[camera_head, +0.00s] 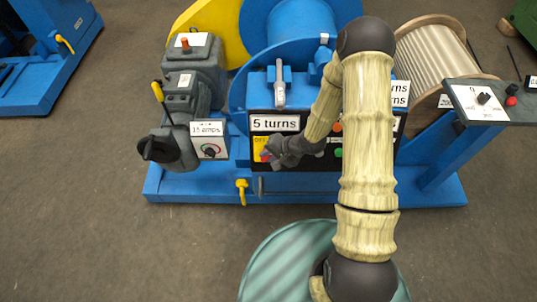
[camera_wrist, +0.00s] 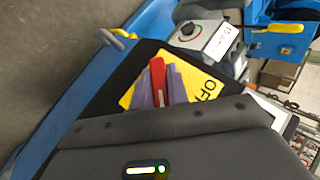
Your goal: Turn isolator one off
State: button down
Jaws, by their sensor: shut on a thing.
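A yellow isolator plate (camera_head: 259,143) marked "OFF" is on the front of the black panel, below the "5 turns" sign (camera_head: 274,123). My gripper (camera_head: 268,154) is at this plate and hides much of it in the head view. In the wrist view the yellow plate (camera_wrist: 191,77) shows a red isolator handle (camera_wrist: 157,71). The purple-grey fingers of my gripper (camera_wrist: 160,90) are shut on the red handle, one on each side. I cannot see an isolator number on the plate.
A grey motor unit with a "15 amps" dial box (camera_head: 209,147) stands left of the panel. A yellow lever (camera_head: 241,191) sticks out of the blue base frame (camera_head: 200,187). My arm covers the panel's right part. A control stand (camera_head: 487,101) is at right.

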jog(key=shift+w+d+r+h+p, duration=0.2)
jog(key=shift+r+h+p, duration=0.1)
jog(key=shift+p, duration=0.15)
jog(key=shift+n, duration=0.3)
jog(key=shift+a+n+g+h+p, duration=0.15)
jog(key=shift+n+g+h+p, duration=0.25)
jog(key=shift+n+h+p, duration=0.4)
jog(key=n+h, duration=0.1)
jog(key=h, duration=0.1)
jog(key=n+h+b, duration=0.1)
jog(key=h, duration=0.1)
jog(key=shift+w+a+f+g+b, duration=0.1)
jog(key=shift+a+g+b, duration=0.1)
jog(key=shift+g+b, duration=0.1)
jog(key=n+h+b, duration=0.1)
jog(key=n+h, duration=0.1)
jog(key=h, duration=0.2)
jog(key=shift+a+n+b, duration=0.15)
jog(key=shift+n+b, duration=0.15)
jog(key=shift+n+t+h, duration=0.5)
jog(key=shift+n+h, duration=0.9)
jog(key=shift+h, duration=0.6)
jog(key=c, duration=1.4)
grip_release()
